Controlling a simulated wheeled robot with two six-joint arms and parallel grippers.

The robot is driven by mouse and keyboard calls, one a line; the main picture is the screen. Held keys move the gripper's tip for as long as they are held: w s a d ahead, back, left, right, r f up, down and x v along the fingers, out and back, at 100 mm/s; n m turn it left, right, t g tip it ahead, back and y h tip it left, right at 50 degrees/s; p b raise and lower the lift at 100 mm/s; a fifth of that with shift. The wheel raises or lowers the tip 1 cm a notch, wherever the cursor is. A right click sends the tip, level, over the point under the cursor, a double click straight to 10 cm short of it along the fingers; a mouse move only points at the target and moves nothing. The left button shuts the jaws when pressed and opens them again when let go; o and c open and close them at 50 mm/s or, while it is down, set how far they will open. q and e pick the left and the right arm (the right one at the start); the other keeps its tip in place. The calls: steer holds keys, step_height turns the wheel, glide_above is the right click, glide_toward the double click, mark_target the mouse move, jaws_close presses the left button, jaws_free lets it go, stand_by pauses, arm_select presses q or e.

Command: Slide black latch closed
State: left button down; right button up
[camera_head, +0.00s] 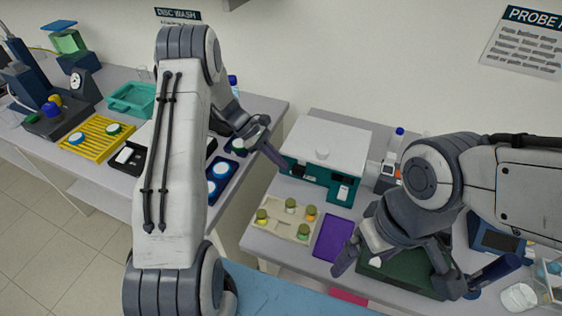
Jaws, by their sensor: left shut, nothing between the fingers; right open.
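A box with a white lid (328,142) and a dark teal base (318,184) stands on the right bench. A small dark part on its front, left of the middle, looks like the black latch (298,171); it is too small to tell its position. My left gripper (279,163) is shut and empty, its tip close to the box's front left corner. I cannot tell whether it touches the box. My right gripper (396,270) is open and empty, pointing down over a dark green tray (385,272) in front of the box.
A beige rack with several capped vials (286,224) and a purple pad (333,238) lie in front of the box. A blue device (492,238) is at the right. A yellow rack (98,139) and a teal tray (131,99) are on the left bench. A gap separates the benches.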

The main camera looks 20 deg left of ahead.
arm_select(q)
steer(key=a+f+b+v, duration=0.1)
steer(key=b+v, duration=0.2)
steer(key=v, duration=0.9)
steer(key=shift+a+f, duration=0.15)
steer(key=shift+f, duration=0.05)
steer(key=s+d+r+m+g+y, duration=0.1)
steer(key=s+d+r+m, duration=0.15)
steer(key=d, duration=0.35)
steer(key=s+d+r+m+y, duration=0.2)
steer(key=s+d+m, duration=0.15)
steer(key=d, duration=0.35)
steer(key=s+d+r+m+g+y, duration=0.1)
steer(key=s+d+r+m, duration=0.1)
steer(key=s+d+m, duration=0.3)
steer(key=s+d+m+t+y, duration=0.1)
steer(key=s+d+m+y, duration=0.1)
steer(key=s+m, duration=0.5)
steer(key=s+d+m+t+y, duration=0.1)
steer(key=s+d+m, duration=0.3)
steer(key=s, duration=0.7)
steer(key=m+y, duration=0.1)
steer(key=m, duration=0.1)
steer(key=shift+s+d+r+m, duration=0.4)
